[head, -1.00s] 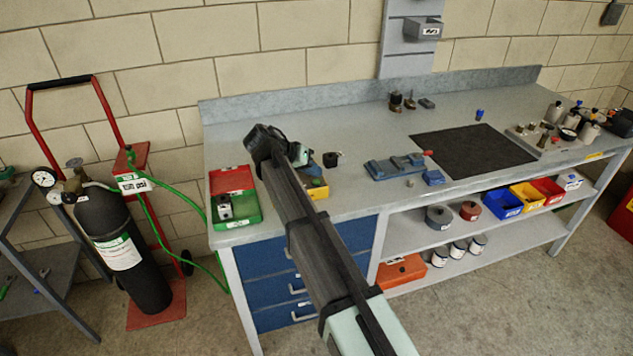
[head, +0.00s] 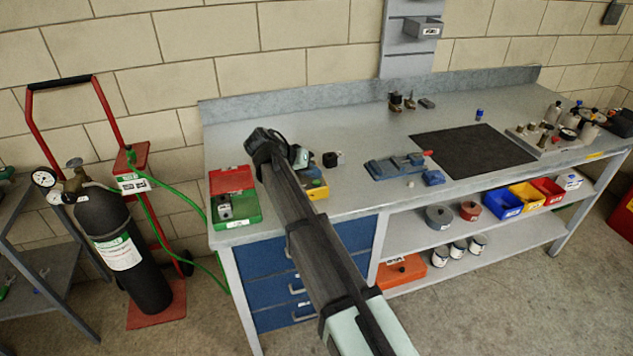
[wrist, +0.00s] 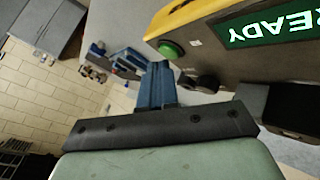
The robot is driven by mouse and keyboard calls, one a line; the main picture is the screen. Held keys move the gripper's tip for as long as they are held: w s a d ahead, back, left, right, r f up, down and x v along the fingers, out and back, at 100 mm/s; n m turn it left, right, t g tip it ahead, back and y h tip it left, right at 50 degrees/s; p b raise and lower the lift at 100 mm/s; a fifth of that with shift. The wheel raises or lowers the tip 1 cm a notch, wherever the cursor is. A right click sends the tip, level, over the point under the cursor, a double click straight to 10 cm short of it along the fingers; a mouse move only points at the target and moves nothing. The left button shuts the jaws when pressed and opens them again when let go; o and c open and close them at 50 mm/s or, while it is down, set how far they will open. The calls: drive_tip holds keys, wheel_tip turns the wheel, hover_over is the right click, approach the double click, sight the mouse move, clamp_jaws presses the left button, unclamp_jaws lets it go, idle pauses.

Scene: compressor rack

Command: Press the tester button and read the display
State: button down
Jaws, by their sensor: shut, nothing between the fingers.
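The tester (wrist: 215,65) is a box with a yellow edge and a brownish face, near and tilted in the wrist view. Its round green button (wrist: 171,49) shows at the left of that face. Its green display (wrist: 268,25) shows white letters that read READY, cut by the picture edge. My gripper (wrist: 160,68) has blue fingers shut together and empty. In the picture the tips lie just below and left of the button; I cannot tell whether they touch it. In the head view the yellow tester (head: 317,190) is partly hidden by my arm, and the fingertips are not clearly seen.
The tester stands on the grey bench (head: 375,205) near its front left. An open red-and-green case (head: 247,213) is left of my arm. A small black item (head: 333,159) and a blue vise-like fixture (head: 390,167) are to the right. A black mat (head: 470,150) lies farther right.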

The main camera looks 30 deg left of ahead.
sight(313, 182)
drive_tip(key=shift+f, duration=0.4)
idle(0.8)
drive_tip(key=shift+r, duration=0.8)
drive_tip(key=shift+r, duration=2.55)
